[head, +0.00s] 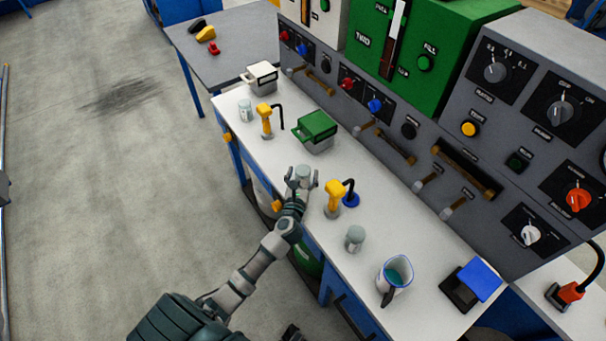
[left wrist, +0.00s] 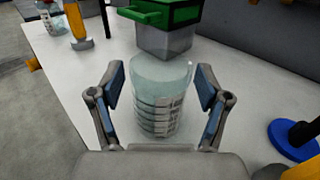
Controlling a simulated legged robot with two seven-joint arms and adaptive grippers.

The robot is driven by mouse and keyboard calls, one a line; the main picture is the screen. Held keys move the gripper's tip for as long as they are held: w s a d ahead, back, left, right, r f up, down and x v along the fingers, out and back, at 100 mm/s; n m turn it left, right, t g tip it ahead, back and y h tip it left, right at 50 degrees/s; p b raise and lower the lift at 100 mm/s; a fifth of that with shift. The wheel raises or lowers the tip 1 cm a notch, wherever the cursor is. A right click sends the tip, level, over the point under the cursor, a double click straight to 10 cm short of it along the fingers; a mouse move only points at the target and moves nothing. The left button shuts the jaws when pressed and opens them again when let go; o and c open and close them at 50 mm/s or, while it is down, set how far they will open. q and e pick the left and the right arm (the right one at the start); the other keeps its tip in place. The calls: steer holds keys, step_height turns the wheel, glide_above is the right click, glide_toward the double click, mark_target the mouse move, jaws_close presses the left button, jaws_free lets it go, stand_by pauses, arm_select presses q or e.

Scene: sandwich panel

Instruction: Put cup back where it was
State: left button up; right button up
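A clear glass cup with pale contents and markings (left wrist: 160,95) stands upright on the white bench top between the fingers of my left gripper (left wrist: 159,98). The fingers are open, one on each side, with a gap to the glass on both sides. In the head view, my left gripper (head: 302,181) reaches over the bench's front edge around the same cup (head: 304,171). A similar small glass (head: 355,238) stands nearer on the bench, and another (head: 245,110) stands at the far end. My right gripper cannot be made out.
A green-lidded box (head: 316,130) stands just behind the cup. A blue-rimmed mug (head: 396,274) and a blue-and-black device (head: 473,285) stand nearer. The grey control panel (head: 440,130) runs along the back.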

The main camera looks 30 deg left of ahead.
arm_select(q)
steer(key=shift+r, duration=0.1)
arm_select(e)
steer(key=shift+r, duration=0.1)
arm_select(q)
steer(key=shift+s+d, duration=0.15)
steer(key=shift+s, duration=0.2)
steer(key=p+v, duration=0.1)
steer(key=v, duration=0.9)
steer(key=shift+s+d, duration=0.2)
steer(key=shift+s, duration=0.4)
arm_select(e)
steer(key=shift+x, duration=1.5)
steer(key=shift+s, duration=0.1)
